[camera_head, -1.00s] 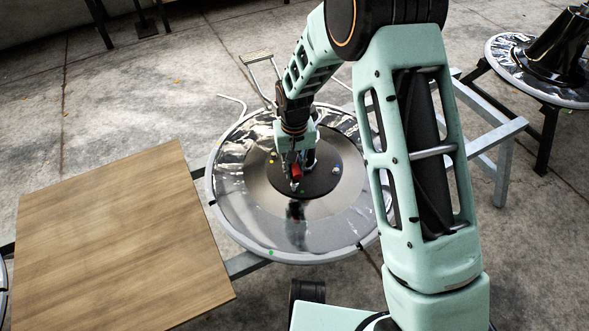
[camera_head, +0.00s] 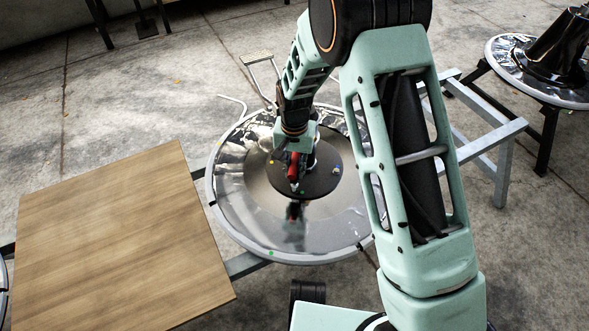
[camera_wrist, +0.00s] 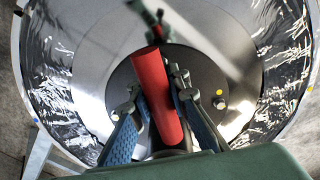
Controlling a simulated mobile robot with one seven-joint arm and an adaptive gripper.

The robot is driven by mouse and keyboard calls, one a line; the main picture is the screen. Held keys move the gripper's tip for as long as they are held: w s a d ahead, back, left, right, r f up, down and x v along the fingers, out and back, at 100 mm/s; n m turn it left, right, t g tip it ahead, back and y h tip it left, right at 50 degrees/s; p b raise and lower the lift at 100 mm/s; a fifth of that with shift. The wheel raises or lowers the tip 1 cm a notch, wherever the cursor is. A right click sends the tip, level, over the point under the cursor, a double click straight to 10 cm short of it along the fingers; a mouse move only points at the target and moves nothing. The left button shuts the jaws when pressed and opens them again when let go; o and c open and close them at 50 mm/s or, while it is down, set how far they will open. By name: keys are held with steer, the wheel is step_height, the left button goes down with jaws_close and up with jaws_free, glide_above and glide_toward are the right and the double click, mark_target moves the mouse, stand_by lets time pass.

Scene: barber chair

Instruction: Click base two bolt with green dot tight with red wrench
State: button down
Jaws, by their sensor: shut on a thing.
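My gripper (camera_head: 296,160) points down over the black hub plate (camera_head: 322,182) in the middle of the shiny round base (camera_head: 235,208). It is shut on the red wrench (camera_head: 293,172). In the wrist view, the red handle (camera_wrist: 156,95) lies between the two blue-padded fingers of my gripper (camera_wrist: 158,98). The wrench's far end is at the plate's front edge, by a tiny green mark (camera_head: 302,192). The bolt there is too small to tell, so I cannot tell whether the wrench is seated on it. Another bolt (camera_wrist: 219,103) shows beside a yellow dot (camera_wrist: 219,92).
A wooden board (camera_head: 120,240) stands to the left of the base. A metal frame (camera_head: 500,150) is to the right, behind my arm. A second base with a black cone (camera_head: 555,50) stands at the far right. Another green dot (camera_head: 271,253) is on the near rim.

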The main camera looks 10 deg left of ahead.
mark_target(295, 161)
steer(key=n, duration=0.3)
steer(key=shift+r+p, duration=1.85)
steer(key=shift+r, duration=0.75)
steer(key=shift+d, duration=0.1)
